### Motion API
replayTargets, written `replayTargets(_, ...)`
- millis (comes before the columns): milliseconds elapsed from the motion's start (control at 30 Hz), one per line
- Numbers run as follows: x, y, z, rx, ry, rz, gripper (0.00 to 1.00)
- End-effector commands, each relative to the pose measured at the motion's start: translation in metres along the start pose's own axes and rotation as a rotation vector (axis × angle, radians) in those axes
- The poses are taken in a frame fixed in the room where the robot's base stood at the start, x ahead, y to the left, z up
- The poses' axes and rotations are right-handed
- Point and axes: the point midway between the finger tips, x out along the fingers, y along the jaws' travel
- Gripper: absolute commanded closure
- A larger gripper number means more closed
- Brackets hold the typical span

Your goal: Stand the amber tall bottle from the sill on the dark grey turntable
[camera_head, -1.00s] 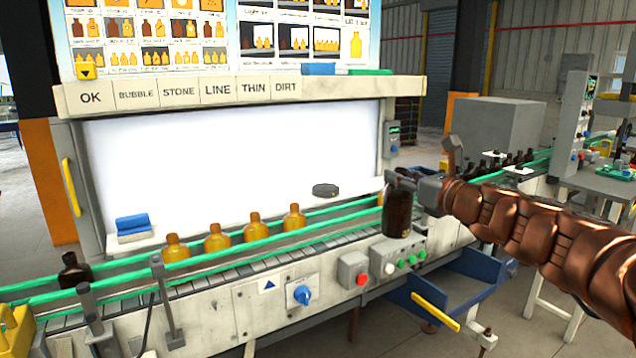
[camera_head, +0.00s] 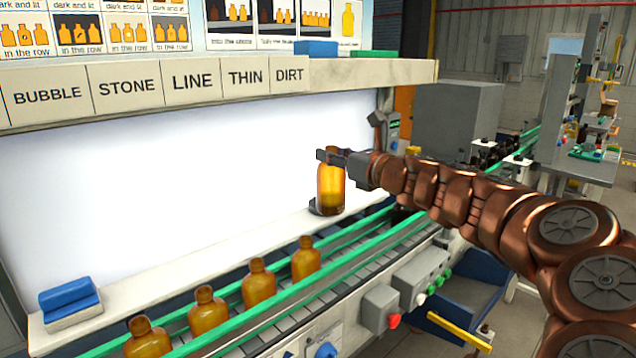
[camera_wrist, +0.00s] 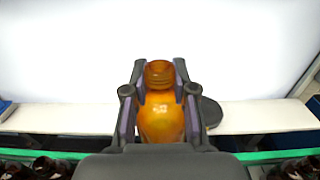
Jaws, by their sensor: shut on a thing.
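My gripper (camera_head: 334,156) is shut on the neck of the amber tall bottle (camera_head: 331,187), which is upright in front of the bright panel. In the wrist view the bottle (camera_wrist: 161,120) sits between the two fingers (camera_wrist: 159,77). The dark grey turntable (camera_head: 313,207) lies on the white sill (camera_head: 270,236), mostly hidden behind the bottle's base in the head view. In the wrist view the turntable (camera_wrist: 211,112) shows to the right of the bottle, partly behind the finger. I cannot tell whether the bottle's base touches it.
Several amber bottles (camera_head: 259,283) stand in a row on the conveyor, between green rails (camera_head: 360,229), in front of the sill. A blue block (camera_head: 66,291) on a pale base is at the sill's left end. The sill between is clear. A labelled ledge (camera_head: 193,82) overhangs the panel.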

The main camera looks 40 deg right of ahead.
Motion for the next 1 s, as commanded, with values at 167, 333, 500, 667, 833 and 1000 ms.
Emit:
replayTargets(167, 0.017, -0.027, -0.002, 0.002, 0.002, -0.020, 1.00)
replayTargets(333, 0.036, -0.048, -0.005, 0.002, 0.002, -0.028, 1.00)
replayTargets(500, 0.057, -0.064, -0.007, 0.000, 0.003, -0.029, 1.00)
replayTargets(667, 0.076, -0.078, -0.010, -0.001, 0.003, -0.027, 1.00)
replayTargets(833, 0.096, -0.091, -0.012, -0.001, 0.003, -0.024, 1.00)
replayTargets(1000, 0.108, -0.101, -0.013, 0.001, 0.002, -0.025, 1.00)
